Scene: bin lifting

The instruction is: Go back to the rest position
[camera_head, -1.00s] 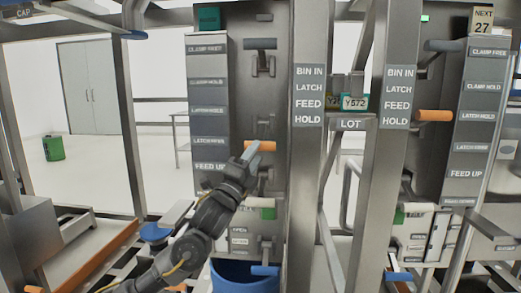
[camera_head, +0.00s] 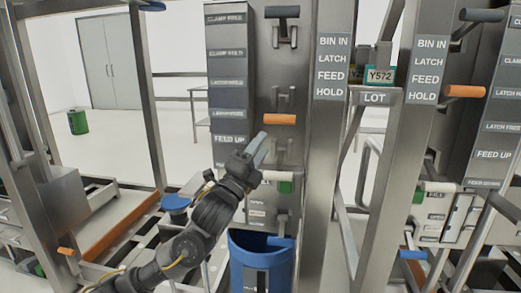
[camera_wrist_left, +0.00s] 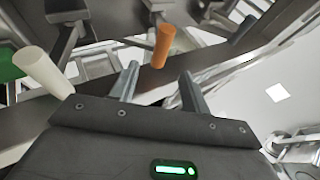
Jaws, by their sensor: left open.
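My left gripper (camera_head: 262,140) is open and empty, just below and left of the orange handle (camera_head: 280,119) on the left post's panel. In the left wrist view, my fingers (camera_wrist_left: 158,76) stand apart, with the orange handle (camera_wrist_left: 163,45) beyond them and nothing visible held between. A white handle (camera_head: 277,176) sits lower on the same panel, beside my wrist; it also shows at the left of the wrist view (camera_wrist_left: 45,72). My right gripper is not in view.
A blue bin (camera_head: 262,265) stands below the left panel. A black handle (camera_head: 282,12) is above, and a second orange handle (camera_head: 464,91) is on the right machine. A blue round pad (camera_head: 176,201) is near my left arm. Open floor with a green can (camera_head: 78,122) lies behind.

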